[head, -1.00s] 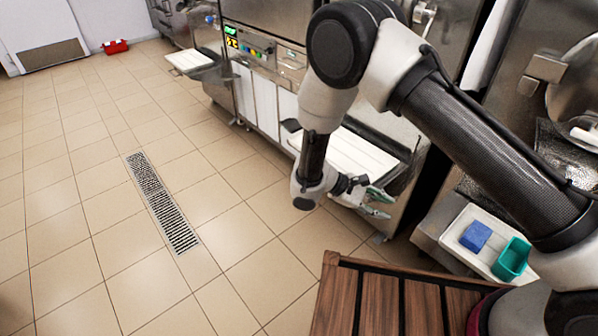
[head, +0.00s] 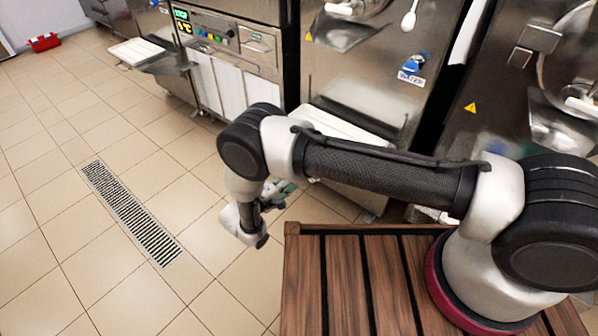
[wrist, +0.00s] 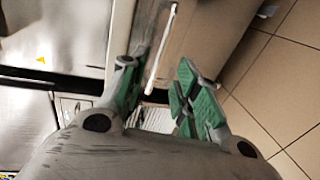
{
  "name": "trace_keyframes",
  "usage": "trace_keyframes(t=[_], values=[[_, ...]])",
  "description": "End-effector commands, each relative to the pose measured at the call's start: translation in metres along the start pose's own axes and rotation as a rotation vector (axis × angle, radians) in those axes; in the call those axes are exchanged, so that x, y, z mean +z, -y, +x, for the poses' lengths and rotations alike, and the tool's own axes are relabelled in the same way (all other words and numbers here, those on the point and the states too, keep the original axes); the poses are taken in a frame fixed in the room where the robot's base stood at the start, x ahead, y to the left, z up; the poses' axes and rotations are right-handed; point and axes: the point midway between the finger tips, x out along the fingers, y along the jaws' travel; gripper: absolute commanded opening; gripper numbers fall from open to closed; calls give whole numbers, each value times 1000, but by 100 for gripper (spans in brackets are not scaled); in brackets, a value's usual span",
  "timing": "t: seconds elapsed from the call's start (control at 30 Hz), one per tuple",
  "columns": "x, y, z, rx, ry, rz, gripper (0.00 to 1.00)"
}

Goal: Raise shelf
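A white shelf (head: 345,125) sticks out low at the front of the middle steel freezer (head: 375,60). My arm crosses in front of part of it. A second white shelf (head: 137,50) stands out level from the machine farther left. My gripper (head: 280,193) is low, in front of and below the near shelf in the picture, and partly hidden by my wrist. In the wrist view my gripper (wrist: 157,68) has its green-padded fingers apart with nothing held between them. A thin white strip shows beyond the fingers; I cannot tell whether it is the shelf's edge.
A control panel (head: 220,35) with lit displays is on the left machine. A floor drain grate (head: 130,212) lies in the tiles. A red box (head: 43,42) sits far left. The tiled floor left of my gripper is clear.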

Motion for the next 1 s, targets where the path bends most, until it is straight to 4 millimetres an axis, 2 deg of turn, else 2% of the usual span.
trace_keyframes(t=[0.13, 0.5, 0.63, 0.87, 1.0], values=[[1, 0, 13, 0, 3, 26, 31], [1, 0, 70, -1, 4, 23, 31], [1, 0, 77, -1, 4, 23, 31], [1, 0, 78, -1, 3, 23, 31], [1, 0, 78, -1, 3, 22, 10]])
